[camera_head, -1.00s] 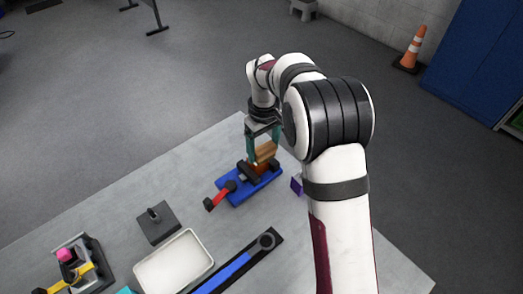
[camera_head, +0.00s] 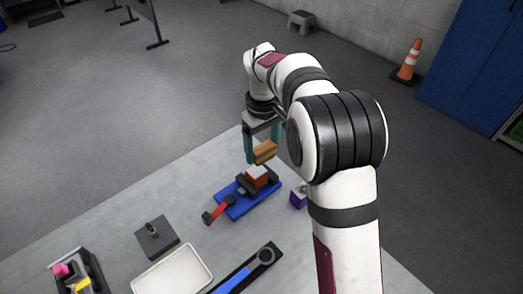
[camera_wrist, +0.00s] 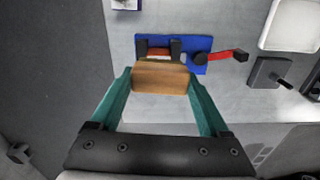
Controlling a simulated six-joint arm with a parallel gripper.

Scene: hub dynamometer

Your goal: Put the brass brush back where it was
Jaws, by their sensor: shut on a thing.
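My gripper (camera_head: 262,152) is shut on a brown wooden block, which looks like the back of the brass brush (camera_head: 265,151). It holds the block in the air above the blue clamp fixture (camera_head: 235,205), clear of it. In the wrist view the brush (camera_wrist: 160,78) lies across between the two teal fingers, and its bristles are mostly hidden. The fixture has a red handle (camera_head: 218,212) and black jaws, with an orange-red block with a pale top (camera_head: 257,176) between them. The fixture also shows in the wrist view (camera_wrist: 200,45), just beyond the brush.
A white tray (camera_head: 172,270), a grey plate with a peg (camera_head: 156,238) and a blue-handled wrench (camera_head: 245,270) lie on the grey table. A small purple item (camera_head: 298,197) stands right of the fixture.

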